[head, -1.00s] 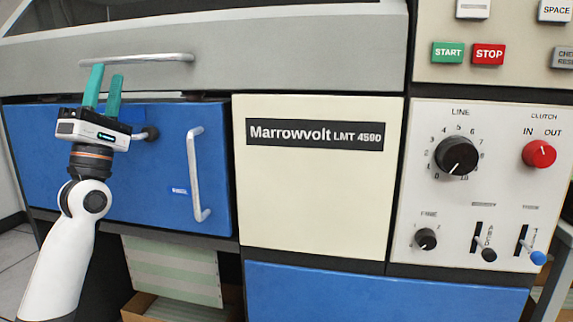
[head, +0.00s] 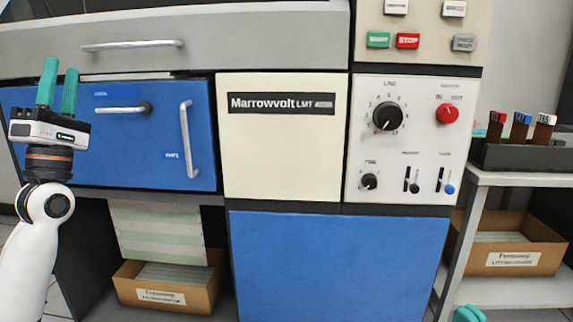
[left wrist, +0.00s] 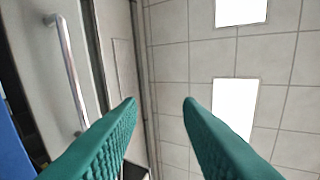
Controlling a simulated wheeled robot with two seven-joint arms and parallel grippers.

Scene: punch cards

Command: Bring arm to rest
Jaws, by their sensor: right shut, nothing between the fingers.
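My left gripper (head: 61,66) points upward at the left of the head view, in front of the blue panel of the machine. Its two teal fingers are apart with nothing between them. In the left wrist view the open fingers (left wrist: 160,103) point up towards the ceiling, with a metal handle bar (left wrist: 70,75) off to the left. Only a teal tip of my right gripper (head: 468,314) shows at the bottom edge of the head view. It is shut and holds nothing that I can see; the rest of it is out of frame.
The machine has a long upper handle (head: 132,45), a vertical handle (head: 187,138) and a control panel with a black dial (head: 387,116) and a red knob (head: 447,113). At right, a shelf (head: 525,180) holds a dark card tray (head: 520,158). Boxes (head: 165,297) sit below.

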